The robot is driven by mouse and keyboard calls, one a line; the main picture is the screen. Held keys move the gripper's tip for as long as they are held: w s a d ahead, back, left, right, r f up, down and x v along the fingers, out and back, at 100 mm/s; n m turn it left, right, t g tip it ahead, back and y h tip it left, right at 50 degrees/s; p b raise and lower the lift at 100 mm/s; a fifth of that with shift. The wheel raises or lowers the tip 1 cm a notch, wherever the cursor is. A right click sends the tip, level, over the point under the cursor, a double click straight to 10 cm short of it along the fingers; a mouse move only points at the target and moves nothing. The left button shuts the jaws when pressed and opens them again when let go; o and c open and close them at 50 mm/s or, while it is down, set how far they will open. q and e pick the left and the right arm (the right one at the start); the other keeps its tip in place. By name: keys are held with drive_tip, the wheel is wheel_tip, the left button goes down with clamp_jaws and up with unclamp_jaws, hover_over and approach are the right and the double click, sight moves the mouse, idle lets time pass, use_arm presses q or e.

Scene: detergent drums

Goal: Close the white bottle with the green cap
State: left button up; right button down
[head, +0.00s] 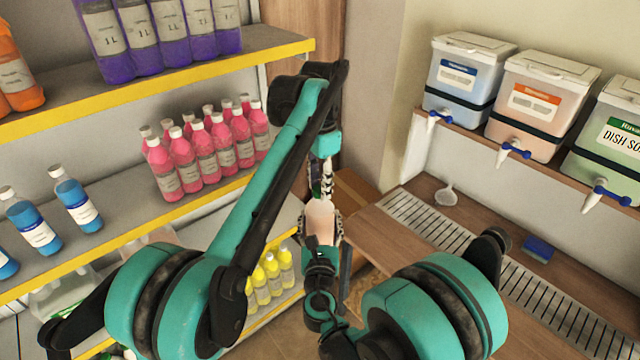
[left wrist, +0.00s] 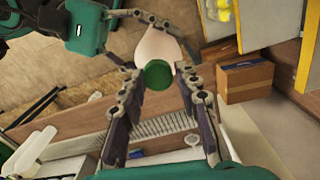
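The white bottle (head: 320,216), pale and slightly pinkish, is in the middle of the head view, held between the fingers of my right gripper (head: 321,233). It also shows in the left wrist view (left wrist: 158,46), with the round green cap (left wrist: 157,75) in front of it, at its mouth end. My left gripper (left wrist: 160,71) has its fingertips on either side of the cap and looks shut on it. In the head view, my left gripper (head: 326,188) comes down from above the bottle. Whether the cap is seated or threaded cannot be seen.
Shelves with several pink bottles (head: 205,150), blue bottles (head: 75,200) and yellow bottles (head: 270,275) stand at left. At right, dispensers (head: 540,95) sit above a counter with a metal drain grate (head: 440,235), a white scoop (head: 446,195) and a blue sponge (head: 538,249). A cardboard box (left wrist: 245,80) stands nearby.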

use_arm(q)
drive_tip(key=shift+o, duration=1.2)
drive_tip(key=shift+r, duration=3.75)
drive_tip(key=shift+a, duration=0.1)
drive_tip(key=shift+a, duration=0.25)
drive_tip(key=s+a+f+n+t, duration=0.3)
drive_tip(key=s+a+f+n, duration=0.15)
drive_tip(key=s+a, duration=0.3)
drive_tip(key=s+a+f+n+t, duration=0.2)
drive_tip(key=s+a+f+n, duration=0.2)
drive_tip(key=s+a+f, duration=0.3)
drive_tip(key=s+a+f+n+t, duration=0.2)
drive_tip(key=s+f+n, duration=0.1)
drive_tip(key=s+f, duration=0.6)
drive_tip(key=shift+a+f, duration=0.3)
drive_tip(key=shift+f, duration=0.1)
